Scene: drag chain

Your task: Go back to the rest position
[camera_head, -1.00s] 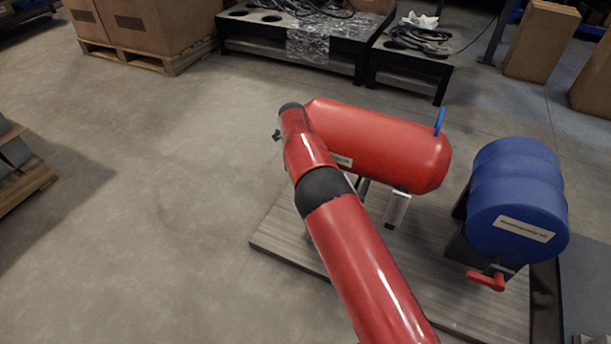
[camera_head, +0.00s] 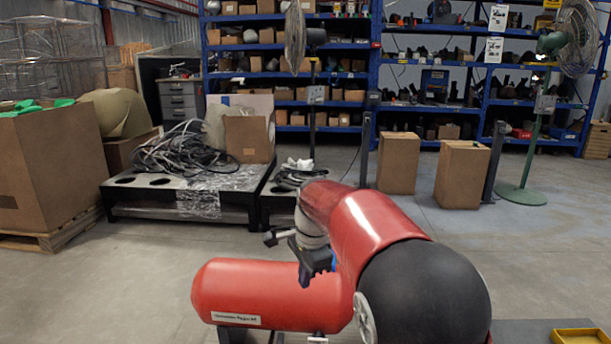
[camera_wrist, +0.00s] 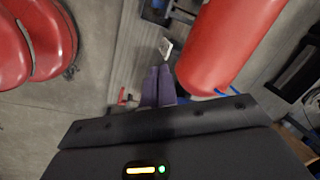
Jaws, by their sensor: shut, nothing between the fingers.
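The gap between gripper and tank is hard to judge.
A black bench (camera_head: 185,197) with coiled cables stands behind the tank. Cardboard boxes (camera_head: 398,163) stand on the floor near blue shelves (camera_head: 375,50). A green fan stand (camera_head: 530,150) is at right. A yellow tray (camera_head: 580,336) shows at lower right.

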